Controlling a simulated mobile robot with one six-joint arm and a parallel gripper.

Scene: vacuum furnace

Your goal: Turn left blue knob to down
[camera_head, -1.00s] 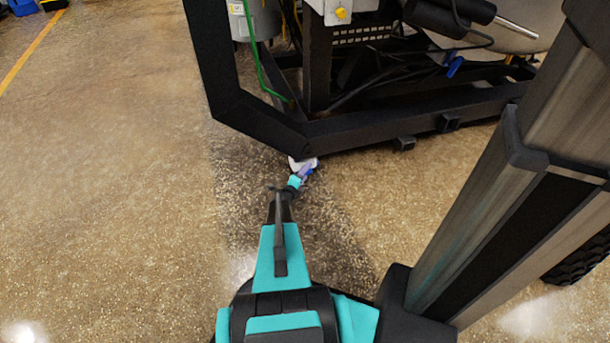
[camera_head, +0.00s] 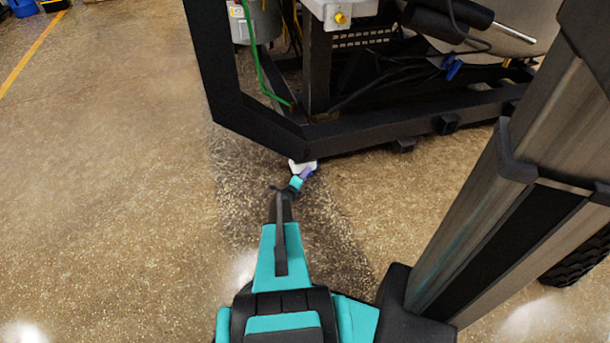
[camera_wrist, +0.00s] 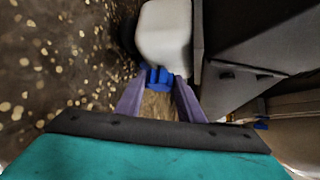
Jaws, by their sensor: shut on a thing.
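A blue knob (camera_wrist: 157,78) sits on the end of a pale white block (camera_wrist: 165,38) in the wrist view. My gripper (camera_wrist: 160,92) has its two purple fingers on either side of the knob and is shut on it. In the head view, my gripper (camera_head: 307,173) reaches the white block (camera_head: 300,164) just below the black frame's lower corner. The knob is hidden or too small to make out there. A second blue handle (camera_head: 453,70) shows further right, under the machine, apart from my gripper.
The machine's black frame (camera_head: 400,130) runs just above and right of my gripper. A dark frame wall (camera_wrist: 215,35) stands close to the right of the block in the wrist view. The speckled floor (camera_head: 110,180) is clear to the left.

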